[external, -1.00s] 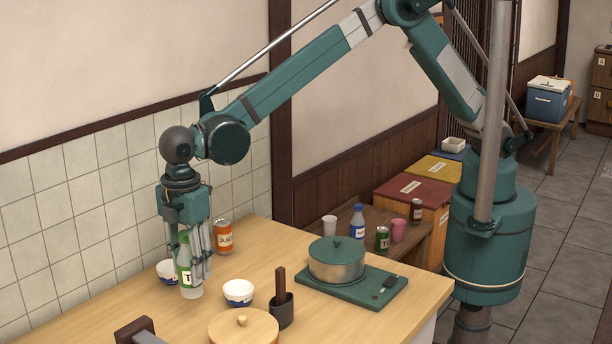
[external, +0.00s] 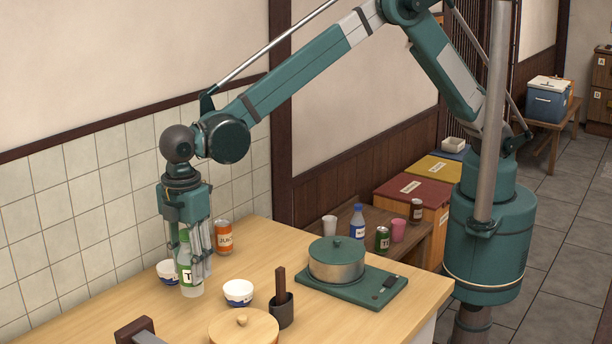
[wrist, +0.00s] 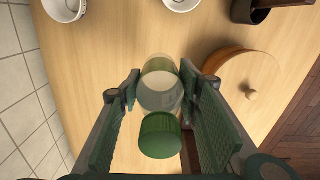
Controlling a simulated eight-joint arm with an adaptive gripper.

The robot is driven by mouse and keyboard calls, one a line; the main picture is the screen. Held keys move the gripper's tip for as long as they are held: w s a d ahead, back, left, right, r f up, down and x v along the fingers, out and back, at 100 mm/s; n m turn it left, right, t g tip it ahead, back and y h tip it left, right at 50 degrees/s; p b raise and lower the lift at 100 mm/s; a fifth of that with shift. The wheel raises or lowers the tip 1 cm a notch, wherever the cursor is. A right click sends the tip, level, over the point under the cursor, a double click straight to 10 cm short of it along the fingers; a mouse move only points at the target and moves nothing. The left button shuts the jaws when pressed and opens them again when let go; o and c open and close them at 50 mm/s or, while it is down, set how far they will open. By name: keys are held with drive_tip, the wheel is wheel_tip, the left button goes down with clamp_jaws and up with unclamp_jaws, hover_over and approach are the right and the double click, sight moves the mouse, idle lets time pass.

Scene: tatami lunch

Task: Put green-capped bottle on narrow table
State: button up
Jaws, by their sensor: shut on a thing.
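The green-capped bottle (external: 186,273), clear with a white label, stands upright at the left part of the light wood counter. My gripper (external: 196,268) points down around it and is shut on it. In the wrist view the green cap (wrist: 160,137) lies between the two fingers of my gripper (wrist: 162,88). I cannot tell whether the bottle's base touches the counter. A dark, narrow wooden table (external: 347,214) stands low beyond the counter, holding a white cup, a blue-capped bottle, a green can, a pink cup and a dark jar.
Near the bottle are two bowls (external: 238,292), an orange can (external: 223,237), a utensil holder (external: 282,312) and a round wooden lid (external: 243,328). A green-lidded pot (external: 337,262) sits on a green burner (external: 372,296) at the right. A bench with a blue cooler (external: 547,103) stands far back.

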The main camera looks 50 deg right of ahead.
drive_tip(key=w+d+r+m+p, duration=0.1)
drive_tip(key=w+d+r, duration=0.3)
drive_tip(key=d, duration=0.5)
drive_tip(key=w+d+r+m, duration=0.1)
drive_tip(key=w+d, duration=0.4)
drive_tip(key=d, duration=0.3)
drive_tip(key=w+d+f+m+b, duration=0.15)
drive_tip(key=w+d, duration=0.25)
drive_tip(key=d, duration=0.7)
drive_tip(key=w+d+f+m+b, duration=0.15)
drive_tip(key=w+d, duration=0.25)
drive_tip(key=d, duration=0.6)
drive_tip(key=w+d+f+m+b, duration=0.2)
drive_tip(key=d+f+m+b, duration=0.3)
drive_tip(key=d, duration=0.9)
drive_tip(key=w+d+f+m+b, duration=0.25)
drive_tip(key=d+f, duration=0.35)
drive_tip(key=d, duration=0.7)
drive_tip(key=w+d+f+m+b, duration=0.1)
drive_tip(key=d+f+m+b, duration=0.4)
drive_tip(key=d, duration=0.9)
drive_tip(key=d+f, duration=0.3)
drive_tip(key=d, duration=1.5)
drive_tip(key=s+d+f+n, duration=0.1)
drive_tip(key=d+f, duration=0.2)
drive_tip(key=d, duration=1.6)
drive_tip(key=shift+d+f, duration=0.25)
drive_tip(key=shift+f, duration=0.15)
drive_tip(key=shift+f, duration=0.1)
